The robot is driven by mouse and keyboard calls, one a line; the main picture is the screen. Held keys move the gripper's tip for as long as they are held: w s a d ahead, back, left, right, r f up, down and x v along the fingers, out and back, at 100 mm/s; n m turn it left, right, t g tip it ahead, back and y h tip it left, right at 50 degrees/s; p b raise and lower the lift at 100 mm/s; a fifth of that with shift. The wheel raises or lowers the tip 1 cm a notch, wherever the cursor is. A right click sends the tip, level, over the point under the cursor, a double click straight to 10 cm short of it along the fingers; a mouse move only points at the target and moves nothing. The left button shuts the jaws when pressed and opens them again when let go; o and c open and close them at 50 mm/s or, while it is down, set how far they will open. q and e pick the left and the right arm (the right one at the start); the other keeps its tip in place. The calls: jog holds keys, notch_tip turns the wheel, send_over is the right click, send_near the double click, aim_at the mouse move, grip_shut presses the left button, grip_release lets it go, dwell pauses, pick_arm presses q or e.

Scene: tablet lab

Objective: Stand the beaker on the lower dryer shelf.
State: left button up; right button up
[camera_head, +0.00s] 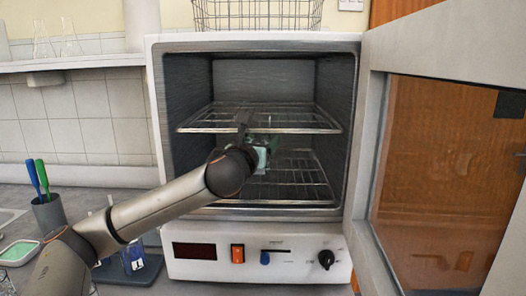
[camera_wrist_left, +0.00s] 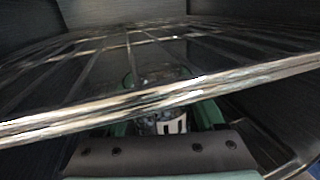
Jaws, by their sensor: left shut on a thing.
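The dryer (camera_head: 250,40) stands open with an upper wire shelf (camera_head: 200,122) and a lower wire shelf (camera_head: 310,190). My left arm reaches into the chamber from the front. My left gripper (camera_head: 262,152) is between the two shelves and is mostly hidden by its own wrist. In the left wrist view its green-edged fingers (camera_wrist_left: 168,108) are shut on the glass beaker (camera_wrist_left: 168,124), which shows white markings. The upper shelf (camera_wrist_left: 225,83) crosses in front of the beaker there and hides part of it. I cannot tell whether the beaker touches the lower shelf. My right gripper is not in view.
The dryer door (camera_head: 375,130) is swung open to the right. Flasks (camera_head: 70,45) stand on a wall shelf. The lower shelf's right part is bare.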

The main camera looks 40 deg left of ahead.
pick_arm(q)
jog(key=f, duration=0.1)
jog(key=w+f+b, duration=0.1)
jog(key=f, duration=0.1)
jog(key=shift+a+f, duration=0.2)
jog(key=shift+f, duration=0.3)
jog(key=o, duration=1.4)
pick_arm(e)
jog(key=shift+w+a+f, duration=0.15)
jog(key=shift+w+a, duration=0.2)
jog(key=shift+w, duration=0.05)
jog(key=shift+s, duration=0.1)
